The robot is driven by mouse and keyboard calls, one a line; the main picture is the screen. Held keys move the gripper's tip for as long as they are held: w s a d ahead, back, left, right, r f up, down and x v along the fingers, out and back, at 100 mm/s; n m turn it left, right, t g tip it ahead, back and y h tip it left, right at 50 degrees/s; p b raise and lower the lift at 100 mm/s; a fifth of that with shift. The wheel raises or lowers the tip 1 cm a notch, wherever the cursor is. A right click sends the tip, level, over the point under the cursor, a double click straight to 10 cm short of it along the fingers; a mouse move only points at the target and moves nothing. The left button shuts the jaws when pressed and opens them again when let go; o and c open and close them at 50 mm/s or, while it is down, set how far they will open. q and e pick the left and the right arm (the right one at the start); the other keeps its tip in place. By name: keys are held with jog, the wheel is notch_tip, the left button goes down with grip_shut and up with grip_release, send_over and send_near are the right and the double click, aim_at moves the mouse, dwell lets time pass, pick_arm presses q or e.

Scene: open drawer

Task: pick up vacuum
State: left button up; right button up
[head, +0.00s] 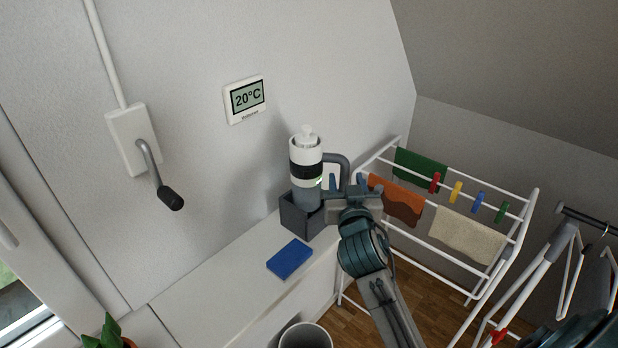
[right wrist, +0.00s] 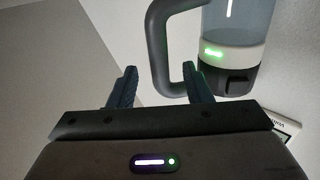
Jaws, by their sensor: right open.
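The vacuum (head: 306,172) is a white and grey cylinder with a black band and a dark grey loop handle (head: 341,165) on its right side. It stands upright in a dark grey holder (head: 301,216) on the white ledge. My right gripper (head: 347,184) is at the handle, just right of the vacuum body. In the right wrist view the open fingers (right wrist: 157,88) stand apart, with the handle (right wrist: 161,60) reaching down between them in the picture. I cannot tell whether they touch it. The vacuum body (right wrist: 236,50) shows a green light there. My left gripper is not in view.
A blue sponge (head: 290,259) lies on the white ledge (head: 225,292) in front of the holder. A white drying rack (head: 465,289) with cloths and pegs stands close on the right. A grey pot (head: 305,338) and a plant (head: 108,335) are at the bottom edge.

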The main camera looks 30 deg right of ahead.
jog(key=shift+w+d, duration=0.1)
jog(key=shift+w, duration=0.25)
jog(key=shift+w+d+r+p, duration=0.2)
jog(key=shift+w+p, duration=0.3)
jog(key=shift+p, duration=0.05)
jog(key=shift+w+d+r+p, duration=0.2)
jog(key=shift+w+p, duration=0.25)
jog(key=shift+p, duration=0.05)
jog(key=shift+p+x, duration=0.35)
jog(key=shift+x, duration=0.75)
jog(key=shift+w+d+f, duration=0.2)
jog(key=shift+w+f, duration=0.05)
jog(key=shift+f, duration=0.05)
jog(key=shift+a, duration=0.1)
jog(key=shift+c, duration=0.7)
grip_shut()
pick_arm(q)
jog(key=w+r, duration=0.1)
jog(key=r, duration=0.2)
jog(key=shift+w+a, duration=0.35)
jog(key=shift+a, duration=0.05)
pick_arm(e)
jog(key=shift+r, duration=0.15)
